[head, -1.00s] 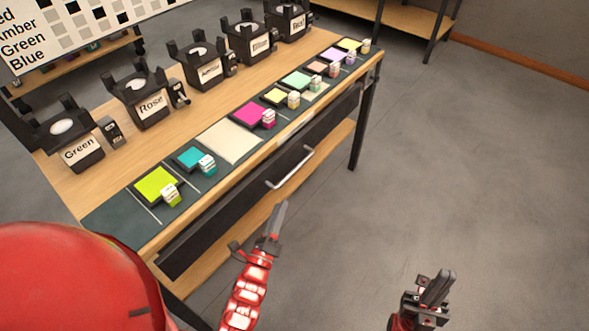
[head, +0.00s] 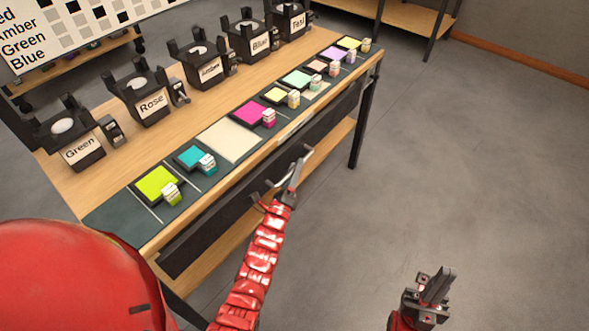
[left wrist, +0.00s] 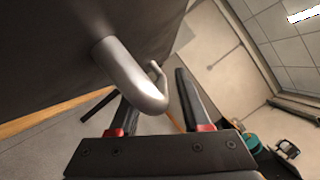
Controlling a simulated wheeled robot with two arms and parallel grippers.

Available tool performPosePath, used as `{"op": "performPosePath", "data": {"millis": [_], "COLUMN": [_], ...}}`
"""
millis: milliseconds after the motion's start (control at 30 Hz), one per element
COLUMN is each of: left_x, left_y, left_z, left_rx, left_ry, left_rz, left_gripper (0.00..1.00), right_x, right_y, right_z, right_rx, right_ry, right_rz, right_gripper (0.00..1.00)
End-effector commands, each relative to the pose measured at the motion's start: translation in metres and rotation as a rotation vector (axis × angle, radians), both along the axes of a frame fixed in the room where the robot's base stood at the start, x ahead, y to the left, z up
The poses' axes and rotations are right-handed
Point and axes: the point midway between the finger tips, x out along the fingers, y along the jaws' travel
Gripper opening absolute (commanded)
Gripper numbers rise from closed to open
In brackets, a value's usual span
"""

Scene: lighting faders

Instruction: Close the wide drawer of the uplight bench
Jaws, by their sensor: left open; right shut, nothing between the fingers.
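The wide drawer (head: 220,225) is the long dark front under the bench's front edge. How far it stands out cannot be told clearly. Its silver bar handle (head: 308,151) is partly hidden behind my left gripper (head: 295,173). That gripper is open at the handle. In the left wrist view, the handle (left wrist: 135,80) is close in front of the open left gripper (left wrist: 155,95) and overlaps the gap between its fingers; contact cannot be told. The dark drawer front (left wrist: 50,50) fills the upper left there. My right gripper (head: 440,285) is shut and empty, away from the bench over the floor.
The uplight bench (head: 100,190) carries labelled lamps such as Green (head: 80,150) and Rose (head: 150,103), with several coloured swatches and small blocks along its front. A bench leg (head: 358,135) stands at the right end. The floor (head: 470,170) at right is clear.

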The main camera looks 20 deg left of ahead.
Motion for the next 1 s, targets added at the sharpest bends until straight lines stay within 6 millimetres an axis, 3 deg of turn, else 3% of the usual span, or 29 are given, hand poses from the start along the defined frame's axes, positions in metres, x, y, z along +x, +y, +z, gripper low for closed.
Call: {"op": "performPosePath", "data": {"millis": [33,300,1000], "left_x": [-0.0001,-0.0002,-0.0002], "left_y": [0.0000,0.0001,0.0001], "left_z": [0.0000,0.0002,0.0001], "left_rx": [0.000,0.000,0.000], "left_ry": [0.000,0.000,0.000], "left_rz": [0.000,0.000,0.000], "left_gripper": [0.45,0.00,0.00], "right_x": [0.0000,0.0000,0.0001], "right_y": [0.0000,0.0000,0.0000], "right_z": [0.0000,0.0000,-0.0001], "right_rx": [0.000,0.000,0.000], "right_ry": [0.000,0.000,0.000], "right_rz": [0.000,0.000,0.000], "right_gripper": [0.00,0.00,0.00]}}
